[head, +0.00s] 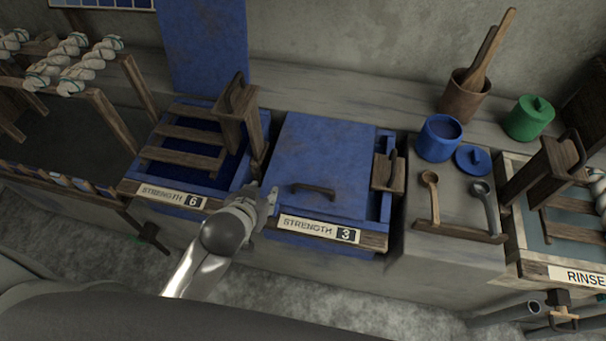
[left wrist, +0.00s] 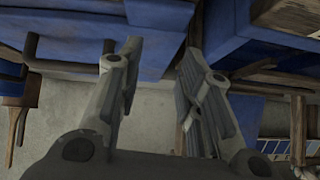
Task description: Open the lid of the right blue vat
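The right blue vat (head: 385,206), labelled STRENGTH 3, has its flat blue lid (head: 320,150) lying down over most of its top. A dark bar handle (head: 314,190) sits near the lid's front edge. My left gripper (head: 268,198) is at the vat's front left corner, left of the handle and apart from it. In the left wrist view its two fingers (left wrist: 162,55) are spread with nothing between them. Blue surfaces show beyond the fingertips; I cannot tell which parts they are. My right gripper is not in view.
The left vat (head: 240,172), labelled STRENGTH 6, is open, its blue lid (head: 205,45) upright behind it. Right of the right vat are ladles (head: 432,195), a blue pot (head: 437,138) and a rinse vat (head: 545,250).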

